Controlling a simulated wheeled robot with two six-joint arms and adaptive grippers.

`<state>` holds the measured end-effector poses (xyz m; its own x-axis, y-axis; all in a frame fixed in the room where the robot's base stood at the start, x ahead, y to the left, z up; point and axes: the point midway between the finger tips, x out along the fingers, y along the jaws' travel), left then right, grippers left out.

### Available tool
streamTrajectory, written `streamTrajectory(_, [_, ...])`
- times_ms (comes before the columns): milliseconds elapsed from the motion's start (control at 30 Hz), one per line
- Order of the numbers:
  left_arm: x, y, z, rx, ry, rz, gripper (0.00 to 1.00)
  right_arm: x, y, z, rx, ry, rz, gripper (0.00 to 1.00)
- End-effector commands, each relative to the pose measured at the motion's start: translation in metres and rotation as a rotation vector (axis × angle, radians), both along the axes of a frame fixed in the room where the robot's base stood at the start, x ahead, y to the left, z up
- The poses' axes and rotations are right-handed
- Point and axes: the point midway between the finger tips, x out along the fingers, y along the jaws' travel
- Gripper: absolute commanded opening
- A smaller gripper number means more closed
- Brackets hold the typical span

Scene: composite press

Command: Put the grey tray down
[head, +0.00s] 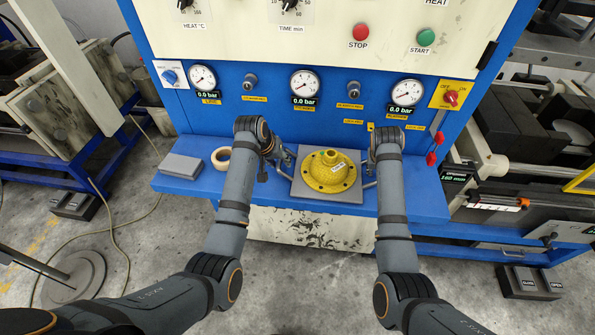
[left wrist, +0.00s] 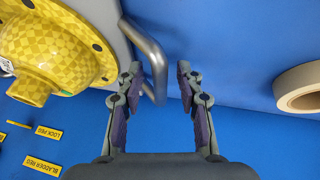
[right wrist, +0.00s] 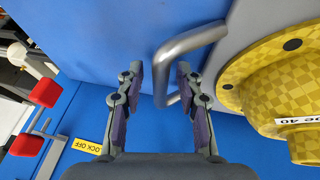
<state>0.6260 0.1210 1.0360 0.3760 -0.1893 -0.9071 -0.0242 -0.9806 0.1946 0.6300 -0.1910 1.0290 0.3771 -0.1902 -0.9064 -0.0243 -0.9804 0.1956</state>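The grey tray (head: 311,191) lies on the blue shelf in the head view, with a yellow checkered flanged part (head: 329,171) upright on it. The tray has a bent metal handle on each side. In the left wrist view my left gripper (left wrist: 160,80) is open, with one handle (left wrist: 152,58) between its fingers. In the right wrist view my right gripper (right wrist: 157,82) is open, with the other handle (right wrist: 180,48) between its fingers. Both grippers seem clear of the handles. In the head view my right gripper is mostly hidden behind its arm.
A tape roll (head: 221,158) and a grey block (head: 181,168) lie on the shelf (head: 415,196) left of the tray. The blue press panel with gauges (head: 305,83) rises behind.

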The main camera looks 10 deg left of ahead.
Motion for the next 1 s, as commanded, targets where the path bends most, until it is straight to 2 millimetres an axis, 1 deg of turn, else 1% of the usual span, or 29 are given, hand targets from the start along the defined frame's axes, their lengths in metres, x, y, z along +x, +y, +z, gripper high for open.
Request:
streamTrajectory(300, [-0.027,0.014,0.068,0.000,-0.006,0.001,0.37,0.000,0.000,0.000,0.001,0.000,0.000,0.36])
streamTrajectory(433, [-0.036,0.019,0.088,0.001,-0.005,0.001,0.37,0.000,0.000,0.000,0.001,0.000,0.000,0.36])
streamTrajectory(500, [-0.039,0.020,0.095,0.001,-0.004,0.001,0.37,0.000,0.000,0.000,0.001,0.000,0.000,0.36])
streamTrajectory(600, [-0.041,0.021,0.099,0.001,-0.002,0.001,0.37,0.000,0.000,0.000,0.001,0.000,0.000,0.36])
streamTrajectory(767, [-0.042,0.021,0.100,0.001,-0.002,0.001,0.37,0.000,0.000,0.003,0.000,-0.001,0.000,0.36])
streamTrajectory(867, [-0.042,0.021,0.100,0.001,-0.002,0.001,0.37,0.001,0.000,0.017,0.001,-0.004,-0.001,0.36])
streamTrajectory(1000, [-0.042,0.021,0.100,0.001,-0.002,0.001,0.37,0.001,0.000,0.049,0.000,-0.004,0.000,0.36])
